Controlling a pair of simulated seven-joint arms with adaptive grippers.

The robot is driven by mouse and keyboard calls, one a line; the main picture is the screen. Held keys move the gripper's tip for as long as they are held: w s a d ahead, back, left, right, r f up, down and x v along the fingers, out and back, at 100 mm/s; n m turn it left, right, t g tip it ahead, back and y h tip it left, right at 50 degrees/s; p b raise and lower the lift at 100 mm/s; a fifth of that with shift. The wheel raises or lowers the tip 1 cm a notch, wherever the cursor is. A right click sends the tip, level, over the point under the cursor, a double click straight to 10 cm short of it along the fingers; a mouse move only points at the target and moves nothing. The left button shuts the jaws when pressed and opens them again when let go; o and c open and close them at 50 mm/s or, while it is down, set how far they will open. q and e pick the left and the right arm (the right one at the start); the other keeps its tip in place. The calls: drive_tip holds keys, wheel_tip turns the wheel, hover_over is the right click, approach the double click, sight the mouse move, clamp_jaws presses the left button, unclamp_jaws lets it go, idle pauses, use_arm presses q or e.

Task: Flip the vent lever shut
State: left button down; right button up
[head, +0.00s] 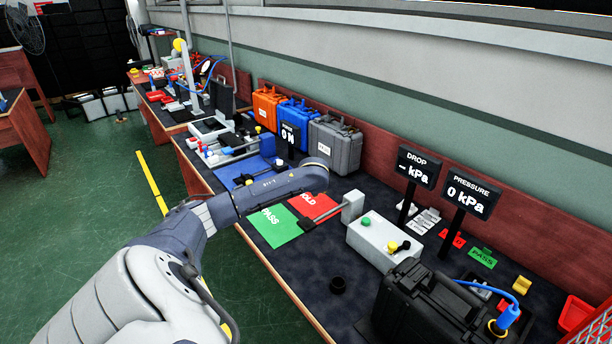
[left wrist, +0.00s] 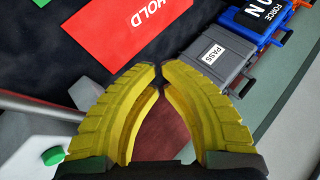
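A pale grey box (head: 378,243) on the dark bench carries a green button (head: 366,221) and a yellow part with a small black handle (head: 404,245), which looks like the vent lever. Its exact position is too small to tell. My left arm reaches in from the left, its end over the bench behind the box; the fingers do not show in the head view. In the left wrist view my left gripper (left wrist: 161,70) has its yellow fingertips together, with nothing between them. The green button (left wrist: 53,156) shows at lower left there; the lever does not. My right gripper is not in view.
A black case (head: 430,305) with a blue hose stands right of the box. A grey upright block (head: 352,206) stands left of it, beside the red HOLD mat (head: 315,205) and green PASS mat (head: 274,226). Display signs (head: 470,193) and cases (head: 335,143) line the back.

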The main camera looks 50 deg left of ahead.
use_arm(q)
drive_tip(key=shift+s+a+y, duration=0.2)
drive_tip(key=shift+s+a, duration=0.1)
drive_tip(key=shift+a, duration=0.45)
drive_tip(key=shift+s+a+y, duration=0.2)
drive_tip(key=shift+s+a, duration=0.1)
drive_tip(key=shift+a, duration=0.4)
